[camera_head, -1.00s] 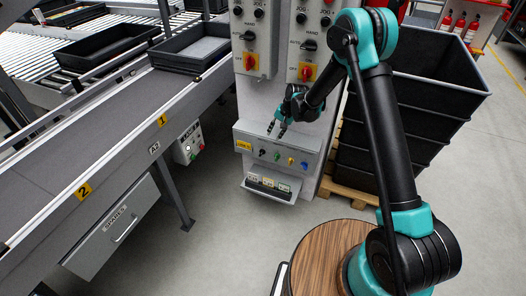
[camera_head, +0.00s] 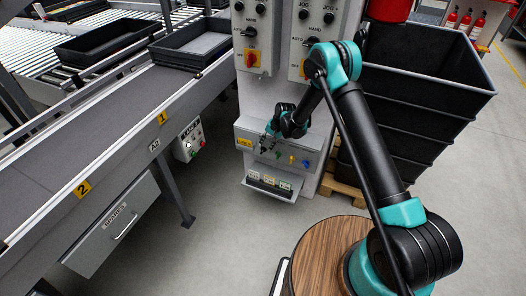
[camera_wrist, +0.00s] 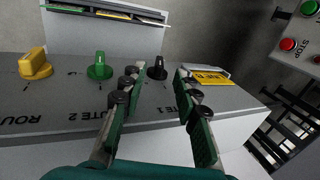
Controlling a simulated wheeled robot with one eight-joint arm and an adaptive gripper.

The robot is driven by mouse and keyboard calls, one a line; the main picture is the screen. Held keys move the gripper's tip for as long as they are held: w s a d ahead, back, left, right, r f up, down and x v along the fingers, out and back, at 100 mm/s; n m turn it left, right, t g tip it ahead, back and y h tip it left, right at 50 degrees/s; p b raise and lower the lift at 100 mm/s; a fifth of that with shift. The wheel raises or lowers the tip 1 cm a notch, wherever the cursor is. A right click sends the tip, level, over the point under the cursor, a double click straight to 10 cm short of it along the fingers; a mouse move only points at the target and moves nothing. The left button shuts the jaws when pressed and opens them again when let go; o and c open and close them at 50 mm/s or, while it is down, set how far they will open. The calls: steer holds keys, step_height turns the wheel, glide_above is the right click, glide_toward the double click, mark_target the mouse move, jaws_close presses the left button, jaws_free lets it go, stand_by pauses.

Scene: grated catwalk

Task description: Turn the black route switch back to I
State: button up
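The black route switch (camera_wrist: 156,68) is a small black knob on a grey sloped panel (camera_wrist: 60,110), above the lettering "ROUTE 1", in the wrist view. Its pointer seems slightly slanted; I cannot read which mark it faces. My gripper (camera_wrist: 160,80) is open, one finger on each side of the switch, with gaps visible and nothing held. In the head view my gripper (camera_head: 268,142) is at the panel's left part and hides the black switch. A green switch (camera_wrist: 100,66) and a yellow switch (camera_wrist: 34,63) stand left of it in the wrist view.
A yellow label (camera_wrist: 209,78) sits close beside the right finger. A card tray (camera_head: 272,184) hangs below the panel. A blue knob (camera_head: 305,163) is at the panel's right. The conveyor (camera_head: 110,130) stands left, and stacked black bins (camera_head: 420,100) stand right.

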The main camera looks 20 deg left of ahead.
mark_target(263, 150)
steer(key=shift+x, duration=2.75)
jaws_close()
